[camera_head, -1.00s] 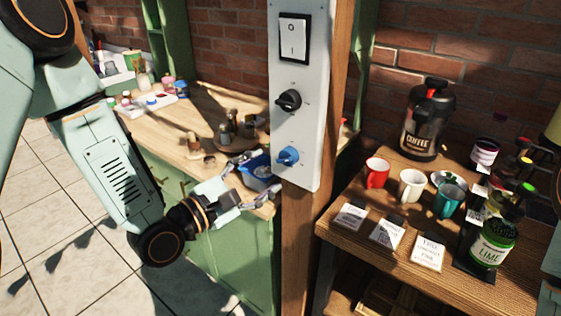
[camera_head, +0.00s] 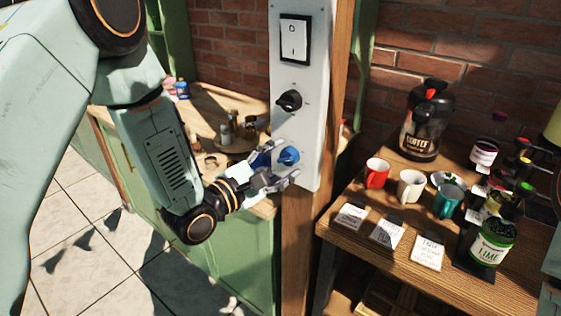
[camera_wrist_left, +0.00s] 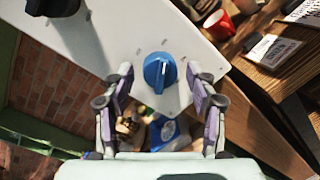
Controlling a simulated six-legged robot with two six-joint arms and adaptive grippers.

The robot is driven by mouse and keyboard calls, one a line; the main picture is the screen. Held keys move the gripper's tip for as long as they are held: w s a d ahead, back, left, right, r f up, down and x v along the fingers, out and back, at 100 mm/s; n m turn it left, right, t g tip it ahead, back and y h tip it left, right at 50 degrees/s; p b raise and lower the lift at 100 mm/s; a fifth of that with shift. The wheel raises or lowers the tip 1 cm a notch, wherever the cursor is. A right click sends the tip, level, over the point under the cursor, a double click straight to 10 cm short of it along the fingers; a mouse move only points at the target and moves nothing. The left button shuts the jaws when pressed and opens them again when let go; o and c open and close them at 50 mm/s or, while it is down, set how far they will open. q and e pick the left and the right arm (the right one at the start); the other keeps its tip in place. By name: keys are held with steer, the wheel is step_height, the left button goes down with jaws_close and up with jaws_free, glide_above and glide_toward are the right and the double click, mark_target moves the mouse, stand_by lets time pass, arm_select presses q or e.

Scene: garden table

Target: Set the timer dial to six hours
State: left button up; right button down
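A white control panel (camera_head: 312,100) is fixed to a wooden post. My left gripper (camera_head: 287,163) is at the blue dial in the head view. In the left wrist view, the blue dial (camera_wrist_left: 160,72) with a pale pointer line lies ahead, between the open fingers (camera_wrist_left: 161,84), with clear space on both sides. The marks around it are too small to read. My right gripper is not in view.
A side table at right holds a red mug (camera_head: 376,173), a white mug (camera_head: 410,186), a teal mug (camera_head: 448,200), a coffee pot (camera_head: 428,125) and cards. The wooden post (camera_head: 296,235) stands below the panel.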

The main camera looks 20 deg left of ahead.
arm_select(q)
steer(key=shift+w, duration=0.1)
steer(key=c, duration=0.3)
steer(key=shift+f, duration=0.1)
steer(key=c, duration=0.7)
